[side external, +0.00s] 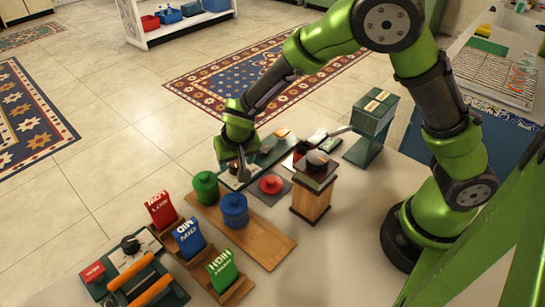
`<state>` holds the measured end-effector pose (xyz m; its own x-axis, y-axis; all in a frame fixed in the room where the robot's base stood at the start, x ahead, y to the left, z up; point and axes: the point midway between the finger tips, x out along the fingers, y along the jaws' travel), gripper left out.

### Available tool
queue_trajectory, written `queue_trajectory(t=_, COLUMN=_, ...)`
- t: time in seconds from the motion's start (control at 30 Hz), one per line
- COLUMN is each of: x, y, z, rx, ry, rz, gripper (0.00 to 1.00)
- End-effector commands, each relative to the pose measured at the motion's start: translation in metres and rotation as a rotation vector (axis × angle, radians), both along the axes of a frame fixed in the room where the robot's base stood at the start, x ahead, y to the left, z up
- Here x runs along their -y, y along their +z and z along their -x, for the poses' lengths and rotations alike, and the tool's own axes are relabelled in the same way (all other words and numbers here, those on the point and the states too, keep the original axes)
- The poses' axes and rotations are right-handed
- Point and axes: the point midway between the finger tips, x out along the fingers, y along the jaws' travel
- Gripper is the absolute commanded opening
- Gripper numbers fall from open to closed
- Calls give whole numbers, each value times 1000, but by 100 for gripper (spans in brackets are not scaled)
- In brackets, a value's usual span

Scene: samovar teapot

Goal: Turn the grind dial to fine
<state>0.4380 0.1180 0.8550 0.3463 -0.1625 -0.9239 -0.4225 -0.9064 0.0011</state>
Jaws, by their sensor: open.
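No dial is legibly marked as the grind dial. A black knob (130,245) sits on a pale plate at the lower left, on a green-based device with orange bars (142,279). A wooden box with a dark top and round knob (313,186) stands at the table's middle; I cannot tell whether either is the grind dial. My gripper (242,172) points down over the far edge of the table, left of the wooden box and well away from the black knob. It is open; its fingertips are small and partly hidden.
Green (206,188) and blue (234,210) round pieces stand on a wooden board (262,237). Red (161,210), blue (189,238) and green (221,270) labelled cards stand in front. A red disc (270,184) and a dark green stand (372,121) are near my gripper's right.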

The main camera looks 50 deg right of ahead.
Motion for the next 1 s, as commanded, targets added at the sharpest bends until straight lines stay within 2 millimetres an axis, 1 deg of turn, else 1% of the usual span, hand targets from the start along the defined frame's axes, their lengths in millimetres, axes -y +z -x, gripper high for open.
queue_trajectory(t=0.13, x=1, y=-7, z=-3, rx=1, ry=-1, rz=-1, gripper=61)
queue_trajectory(t=0.37, x=1, y=-7, z=-3, rx=1, ry=-1, rz=-1, gripper=61)
queue_trajectory(t=0.4, x=1, y=-7, z=-3, rx=1, ry=-1, rz=-1, gripper=60)
queue_trajectory(t=0.73, x=1, y=-7, z=-3, rx=1, ry=-1, rz=-1, gripper=9)
queue_trajectory(t=0.77, x=1, y=-7, z=-3, rx=1, ry=-1, rz=-1, gripper=8)
queue_trajectory(t=1.0, x=2, y=-7, z=-3, rx=1, ry=22, rz=-1, gripper=8)
